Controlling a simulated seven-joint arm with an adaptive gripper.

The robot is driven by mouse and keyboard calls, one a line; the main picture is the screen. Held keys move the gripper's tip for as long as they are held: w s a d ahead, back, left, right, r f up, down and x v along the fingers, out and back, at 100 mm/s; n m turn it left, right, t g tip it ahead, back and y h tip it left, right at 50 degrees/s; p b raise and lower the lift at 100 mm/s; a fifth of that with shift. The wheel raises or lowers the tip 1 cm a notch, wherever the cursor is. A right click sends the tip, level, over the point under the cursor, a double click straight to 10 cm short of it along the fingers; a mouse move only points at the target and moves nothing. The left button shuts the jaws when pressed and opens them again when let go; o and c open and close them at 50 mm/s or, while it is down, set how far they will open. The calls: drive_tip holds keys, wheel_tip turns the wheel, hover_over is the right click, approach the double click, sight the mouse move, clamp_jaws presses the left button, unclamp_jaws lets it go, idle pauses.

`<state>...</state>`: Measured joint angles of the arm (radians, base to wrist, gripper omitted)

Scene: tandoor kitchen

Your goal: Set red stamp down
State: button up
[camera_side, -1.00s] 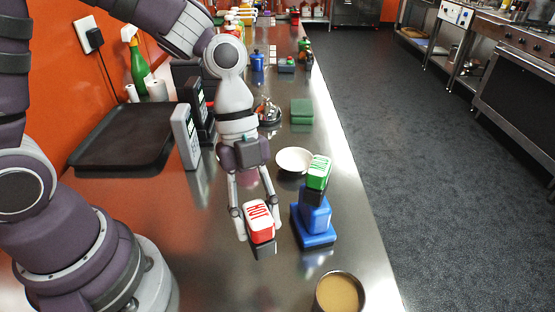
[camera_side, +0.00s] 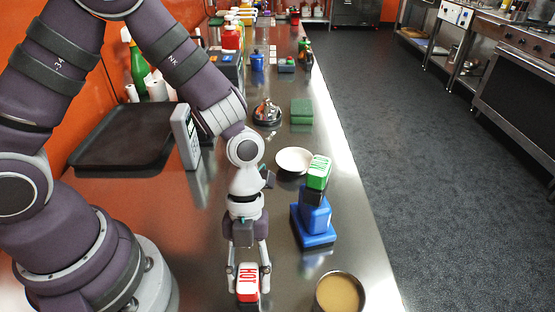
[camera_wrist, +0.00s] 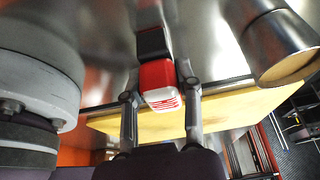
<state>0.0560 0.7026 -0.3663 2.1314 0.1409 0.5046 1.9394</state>
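The red stamp (camera_side: 246,285), with a white top lettered HOT, is upright between the two fingers of my gripper (camera_side: 247,267) near the bottom edge of the side view. In the wrist view the stamp (camera_wrist: 158,82) shows its red body and black base between the fingertips (camera_wrist: 161,91). The fingers are close on both sides and my gripper appears shut on it. The stamp's lower end is cut off or hidden in the side view, so I cannot tell whether it touches the steel counter (camera_side: 200,235).
A green-topped stamp (camera_side: 319,173) sits on a blue stand (camera_side: 314,222) to the right. A steel cup (camera_side: 340,293) of tan liquid is close at right. A white bowl (camera_side: 294,160), a grey device (camera_side: 186,137) and a dark tray (camera_side: 120,135) stand farther back.

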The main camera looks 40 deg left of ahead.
drive_tip(key=o, duration=0.4)
drive_tip(key=shift+o, duration=0.2)
drive_tip(key=shift+r, duration=0.1)
drive_tip(key=v, duration=1.1)
drive_tip(key=s+a+r+n+t+y, duration=0.1)
drive_tip(key=a+r+n+t, duration=0.3)
drive_tip(key=n, duration=0.9)
drive_tip(key=a+r+n+t+y, duration=0.2)
drive_tip(key=a+r+n+t, duration=0.2)
drive_tip(key=n, duration=1)
drive_tip(key=a, duration=0.2)
drive_tip(key=shift+s+a+t, duration=0.35)
drive_tip(key=shift+s+t, duration=0.05)
